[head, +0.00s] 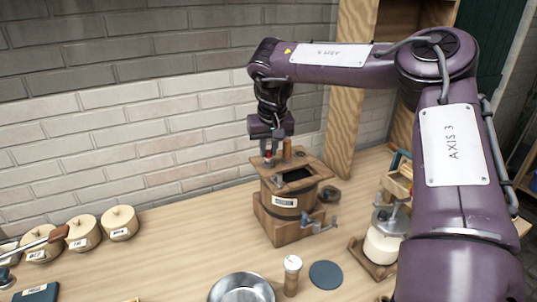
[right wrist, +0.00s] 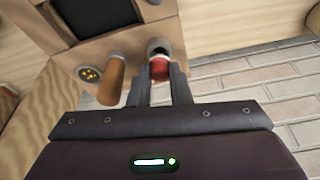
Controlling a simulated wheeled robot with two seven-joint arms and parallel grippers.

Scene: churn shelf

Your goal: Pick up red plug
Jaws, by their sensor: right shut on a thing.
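The red plug (right wrist: 159,69) sits between the fingers of my right gripper (right wrist: 160,82) in the right wrist view, at a dark round hole in the wooden churn top. In the head view my right gripper (head: 269,158) is over the far left part of the wooden churn (head: 286,200), and a bit of red shows at its tips. The fingers are shut on the plug. I cannot tell whether the plug is still in the hole. My left gripper is not in view.
A wooden peg (right wrist: 112,78) stands close beside the gripper on the churn top. A metal bowl (head: 242,288), a white-topped jar (head: 291,275) and a dark disc (head: 326,274) are in front. Several lidded round pots (head: 119,223) stand left. A brick wall (head: 160,120) is behind.

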